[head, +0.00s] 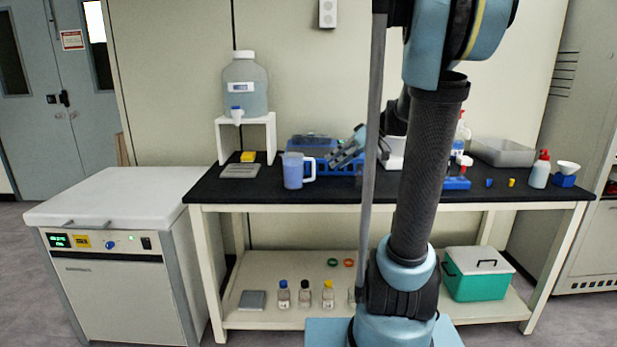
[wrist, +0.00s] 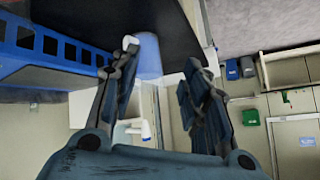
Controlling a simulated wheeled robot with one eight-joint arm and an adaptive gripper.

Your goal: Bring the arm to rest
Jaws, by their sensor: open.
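My arm stands upright in front of the bench in the head view. My gripper (head: 342,150) is above the black bench top, beside the blue rack (head: 310,143) and to the right of the blue jug (head: 293,172). In the wrist view my gripper (wrist: 162,72) has its two fingers spread apart, with nothing clearly held between them. The translucent blue jug (wrist: 148,60) shows beyond the fingers, apart from them as far as I can tell. The blue rack (wrist: 45,45) is at the left there. My arm hides part of the bench.
The bench (head: 230,190) also carries a large carboy (head: 245,85) on a white stand, a grey tub (head: 503,152) and a wash bottle (head: 540,170). A white-lidded freeze dryer (head: 120,195) stands at the left. The shelf below holds bottles and a green cooler (head: 478,275).

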